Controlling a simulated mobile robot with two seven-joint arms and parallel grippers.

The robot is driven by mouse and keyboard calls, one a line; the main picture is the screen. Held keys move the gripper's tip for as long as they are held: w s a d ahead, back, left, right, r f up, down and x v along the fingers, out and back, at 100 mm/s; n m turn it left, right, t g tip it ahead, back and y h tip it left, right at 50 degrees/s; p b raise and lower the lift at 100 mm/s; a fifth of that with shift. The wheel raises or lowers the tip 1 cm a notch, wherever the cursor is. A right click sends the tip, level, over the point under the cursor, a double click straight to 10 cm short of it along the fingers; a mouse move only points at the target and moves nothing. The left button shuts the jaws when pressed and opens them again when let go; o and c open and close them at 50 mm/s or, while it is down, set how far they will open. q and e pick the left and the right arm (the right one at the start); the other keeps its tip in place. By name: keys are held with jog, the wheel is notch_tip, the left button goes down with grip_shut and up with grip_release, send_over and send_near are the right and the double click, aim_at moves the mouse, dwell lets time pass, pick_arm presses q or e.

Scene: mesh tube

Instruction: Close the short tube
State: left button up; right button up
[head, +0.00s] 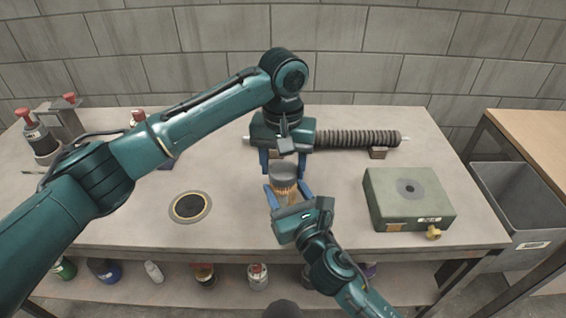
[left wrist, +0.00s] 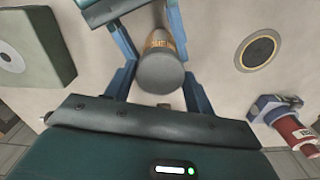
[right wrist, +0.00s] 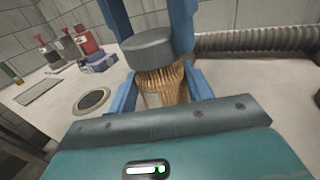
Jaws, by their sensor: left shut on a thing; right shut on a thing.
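The short tube (head: 285,187) is an amber, ribbed or mesh-like body, also seen in the right wrist view (right wrist: 165,86). A dark grey cap (head: 284,170) sits at its end and meets the body. I cannot tell how fully it is seated. The cap also shows in the left wrist view (left wrist: 160,73) and the right wrist view (right wrist: 148,46). My left gripper (head: 283,164), reaching in from behind, is shut on the cap. My right gripper (head: 287,191), from the front, is shut on the tube body. Its blue fingers hide part of the body.
A long dark ribbed tube (head: 357,139) lies on supports behind. A green box (head: 410,190) with a round dark disc stands to the right, a round black pad (head: 190,206) to the left. Bottles (head: 37,135) stand far left. The bench between is clear.

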pick_arm(q)
jog(key=shift+f, duration=0.55)
jog(key=m, duration=0.5)
jog(key=shift+m, duration=0.3)
jog(key=m, duration=1)
jog(key=shift+m, duration=0.3)
jog(key=m, duration=0.5)
jog(key=o, duration=1)
jog(key=shift+c, duration=0.2)
